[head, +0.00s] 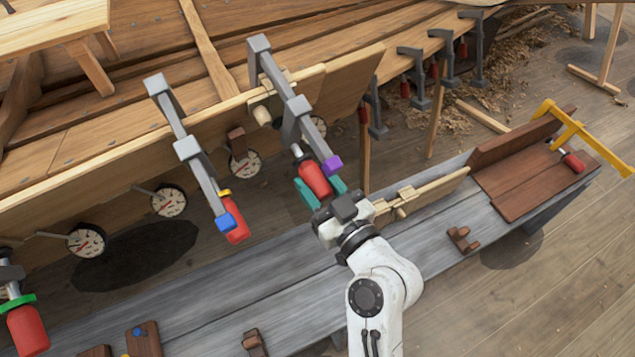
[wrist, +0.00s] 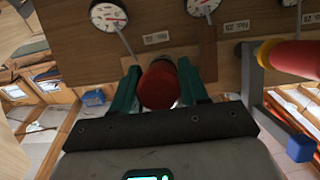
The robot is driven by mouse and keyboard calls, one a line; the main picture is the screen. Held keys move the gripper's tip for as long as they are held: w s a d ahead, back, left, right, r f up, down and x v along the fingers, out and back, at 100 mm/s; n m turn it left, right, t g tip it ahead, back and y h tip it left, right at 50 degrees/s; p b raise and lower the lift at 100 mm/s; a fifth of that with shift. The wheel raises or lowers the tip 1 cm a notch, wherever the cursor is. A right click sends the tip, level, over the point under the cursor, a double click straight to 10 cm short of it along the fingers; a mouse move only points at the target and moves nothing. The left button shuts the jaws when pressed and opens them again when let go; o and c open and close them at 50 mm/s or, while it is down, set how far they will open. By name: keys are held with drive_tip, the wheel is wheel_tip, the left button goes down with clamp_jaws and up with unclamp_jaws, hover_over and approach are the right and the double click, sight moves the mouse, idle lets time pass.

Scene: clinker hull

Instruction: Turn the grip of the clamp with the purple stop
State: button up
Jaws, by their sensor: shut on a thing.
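The clamp with the purple stop (head: 332,165) is a grey bar clamp (head: 275,75) hooked over the hull's top plank, slanting down to a red grip (head: 315,180). My gripper (head: 320,193) has its green fingers on either side of the red grip, shut on it. In the wrist view the red grip (wrist: 159,84) sits between the two green fingers, its end facing the camera. The purple stop is not visible in the wrist view.
A second clamp with a blue stop (head: 225,222) and red grip hangs to the left; its blue stop shows in the wrist view (wrist: 300,148). Dial gauges (head: 169,201) line the plank. A grey bench (head: 230,290) runs below. A green-banded clamp grip (head: 27,330) is at lower left.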

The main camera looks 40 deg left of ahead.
drive_tip(key=shift+f+m+g+b, duration=0.2)
drive_tip(key=shift+m+g+b, duration=0.6)
drive_tip(key=shift+b, duration=0.35)
drive_tip(key=m+g+y+b, duration=0.1)
drive_tip(key=m+g+b, duration=0.1)
drive_tip(key=shift+m+b, duration=0.4)
drive_tip(key=shift+m+g+y+b, duration=0.5)
drive_tip(key=shift+m+g+b, duration=0.4)
drive_tip(key=shift+m, duration=0.3)
drive_tip(key=shift+m+g+y+b, duration=0.5)
drive_tip(key=shift+m+b, duration=0.05)
drive_tip(key=shift+m, duration=0.65)
drive_tip(key=o, duration=0.8)
drive_tip(key=shift+d, duration=0.1)
drive_tip(key=shift+o, duration=0.9)
drive_tip(key=shift+r, duration=0.15)
